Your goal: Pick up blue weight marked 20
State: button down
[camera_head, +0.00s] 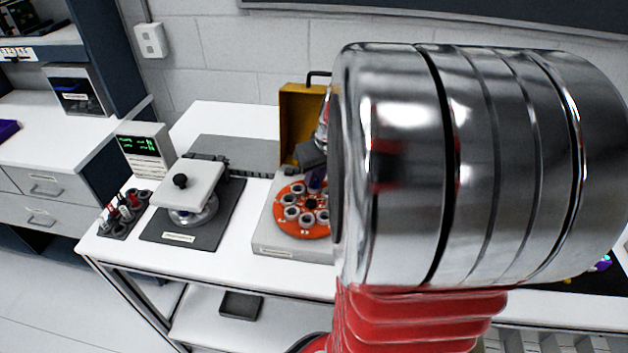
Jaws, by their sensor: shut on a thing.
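My gripper (314,160) is at the back of an orange round holder (283,224), partly hidden behind my large silver arm link. It is shut on a dark blue weight (316,181), of which only a small part shows just below the jaws. The number on the weight cannot be read. The orange holder sits on a light grey base and has several grey ring-shaped sockets around a dark centre. Its right side is hidden by my arm. I cannot tell whether the weight is clear of its socket.
A rack of small weights (126,212) is at the table's left edge. An open yellow case (297,115) stands behind the holder.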

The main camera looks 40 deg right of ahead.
aim_at(316, 181)
notch_tip(316, 181, up, 10)
dwell(0.5)
jog(key=shift+f, duration=0.15)
dwell(0.4)
